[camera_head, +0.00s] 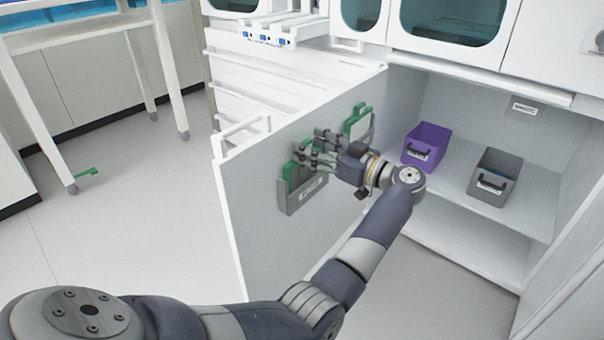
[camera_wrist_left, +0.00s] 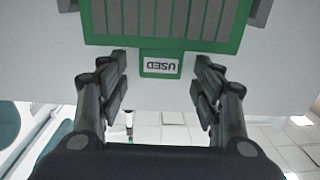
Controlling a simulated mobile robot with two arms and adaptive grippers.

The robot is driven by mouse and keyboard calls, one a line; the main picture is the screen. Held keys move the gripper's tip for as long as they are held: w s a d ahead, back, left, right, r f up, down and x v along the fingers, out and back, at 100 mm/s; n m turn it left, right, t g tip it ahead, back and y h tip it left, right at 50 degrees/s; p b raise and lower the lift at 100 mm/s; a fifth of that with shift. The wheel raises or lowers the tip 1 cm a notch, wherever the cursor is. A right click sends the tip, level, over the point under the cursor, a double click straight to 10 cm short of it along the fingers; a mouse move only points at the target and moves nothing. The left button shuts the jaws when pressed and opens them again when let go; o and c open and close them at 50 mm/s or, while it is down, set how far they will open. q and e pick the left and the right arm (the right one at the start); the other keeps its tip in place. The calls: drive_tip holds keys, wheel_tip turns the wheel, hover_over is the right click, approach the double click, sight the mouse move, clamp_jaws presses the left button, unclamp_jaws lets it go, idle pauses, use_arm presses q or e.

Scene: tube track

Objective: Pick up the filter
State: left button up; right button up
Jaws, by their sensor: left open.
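A green-framed filter (camera_wrist_left: 165,22) with grey ribs fills the top of the left wrist view. Its tab (camera_wrist_left: 160,65) carries a label reading USED, upside down. My left gripper (camera_wrist_left: 162,92) is open, with one finger to each side of the tab and a gap on both sides. In the head view my left gripper (camera_head: 312,150) is by the open cabinet door, close to a green filter (camera_head: 290,174) in a grey holder (camera_head: 301,196). Its fingers partly hide that filter. A second green filter (camera_head: 357,121) sits farther along the door. My right gripper is not in view.
The open door (camera_head: 250,215) carries the holders. Inside the cabinet, a purple bin (camera_head: 424,143) and a grey bin (camera_head: 494,176) stand on a shelf. A white table frame (camera_head: 168,70) stands at the left. The floor (camera_head: 130,210) left of the door is mostly clear.

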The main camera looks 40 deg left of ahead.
use_arm(q)
drive_tip(key=c, duration=1.3)
drive_tip(key=shift+c, duration=0.2)
